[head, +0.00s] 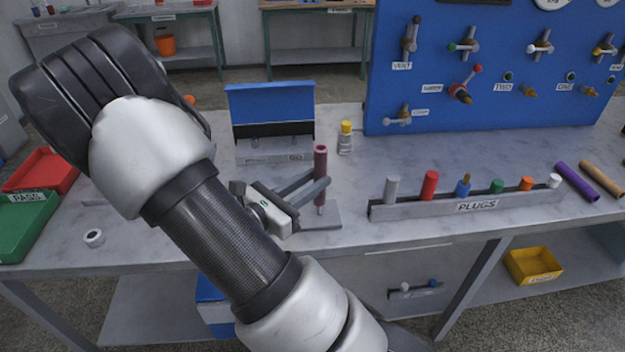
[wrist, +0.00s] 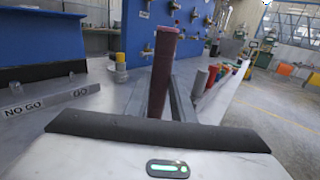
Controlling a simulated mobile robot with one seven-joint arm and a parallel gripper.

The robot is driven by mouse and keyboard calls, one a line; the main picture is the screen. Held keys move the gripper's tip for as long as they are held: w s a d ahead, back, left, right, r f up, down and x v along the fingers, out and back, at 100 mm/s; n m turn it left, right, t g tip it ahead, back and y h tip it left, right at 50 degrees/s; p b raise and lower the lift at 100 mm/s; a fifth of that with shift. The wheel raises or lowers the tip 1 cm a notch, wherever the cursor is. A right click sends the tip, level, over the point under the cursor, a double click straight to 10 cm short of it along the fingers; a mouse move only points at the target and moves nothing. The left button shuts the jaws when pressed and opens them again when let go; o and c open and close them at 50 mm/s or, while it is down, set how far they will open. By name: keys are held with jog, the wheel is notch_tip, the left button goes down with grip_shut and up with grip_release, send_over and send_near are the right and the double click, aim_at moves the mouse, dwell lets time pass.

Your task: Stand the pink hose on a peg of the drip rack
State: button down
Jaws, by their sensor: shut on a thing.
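The pink hose (head: 320,162) is a dark pinkish-red tube with an open top end, held upright in the head view. My gripper (head: 322,185) is shut on it, with grey fingers on either side. In the wrist view the hose (wrist: 163,70) rises between the fingers (wrist: 178,100), leaning slightly. Below the hose is a flat grey plate (head: 322,219) on the bench, apparently the drip rack, with a short pale peg (head: 320,209) in line under the hose. I cannot tell whether hose and peg touch. My arm and gripper hide the plate's left part.
A PLUGS rack (head: 420,208) with several coloured plugs stands right. Purple (head: 576,181) and tan (head: 602,179) hoses lie beyond it. A blue-lidded box (head: 270,105) and yellow-capped bottle (head: 345,138) stand behind the hose. A blue panel (head: 480,100) rises at the back.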

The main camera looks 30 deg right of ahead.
jog(key=shift+f+b, duration=1.05)
jog(key=shift+f, duration=0.65)
jog(key=c, duration=1.4)
grip_release()
jog(key=shift+c, duration=0.2)
jog(key=p+v, duration=0.2)
jog(key=v, duration=1.5)
jog(key=shift+a, duration=0.2)
jog(key=shift+r, duration=0.15)
